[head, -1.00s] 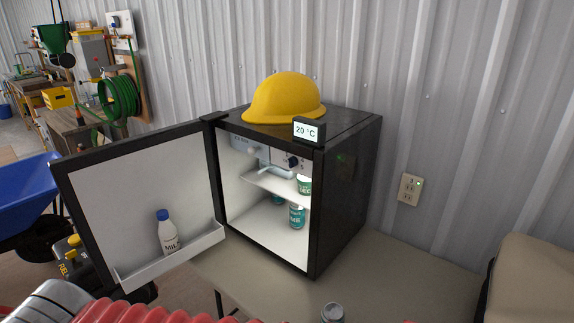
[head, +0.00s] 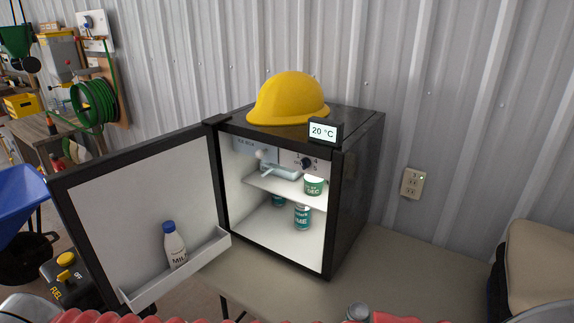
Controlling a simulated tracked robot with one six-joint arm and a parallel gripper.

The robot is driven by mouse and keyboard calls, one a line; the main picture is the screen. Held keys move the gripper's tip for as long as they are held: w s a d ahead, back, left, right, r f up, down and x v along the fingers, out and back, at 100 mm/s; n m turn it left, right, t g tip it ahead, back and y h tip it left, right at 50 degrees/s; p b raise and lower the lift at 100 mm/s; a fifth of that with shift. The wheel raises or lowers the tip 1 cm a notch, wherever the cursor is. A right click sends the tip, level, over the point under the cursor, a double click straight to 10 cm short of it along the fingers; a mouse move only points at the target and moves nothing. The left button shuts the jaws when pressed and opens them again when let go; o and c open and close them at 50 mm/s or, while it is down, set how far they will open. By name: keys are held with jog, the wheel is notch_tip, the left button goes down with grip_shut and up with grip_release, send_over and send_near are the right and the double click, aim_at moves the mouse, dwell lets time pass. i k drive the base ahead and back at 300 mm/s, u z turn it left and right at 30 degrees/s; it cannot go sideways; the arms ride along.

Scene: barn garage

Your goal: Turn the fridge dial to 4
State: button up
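The small black fridge (head: 358,190) stands on a table against the metal wall, its door (head: 140,205) swung wide open to the left. The dark dial (head: 307,163) sits inside at the upper right, on a light panel with small numbers around it; a 4 and a 5 show at its right. I cannot tell which number the dial points to. A display (head: 323,131) on the fridge's top front edge reads 20 °C. My gripper is not in view.
A yellow hard hat (head: 288,97) lies on the fridge. Inside are a shelf (head: 262,183), a green tub (head: 314,186) and cans (head: 302,217). A milk bottle (head: 174,243) stands in the door rack. A can (head: 358,312) and tan bag (head: 547,262) are at front right.

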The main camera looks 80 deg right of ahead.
aim_at(306, 163)
jog(key=i, duration=0.6)
jog(key=z, duration=3.65)
jog(key=i, duration=0.45)
jog(key=u, duration=0.2)
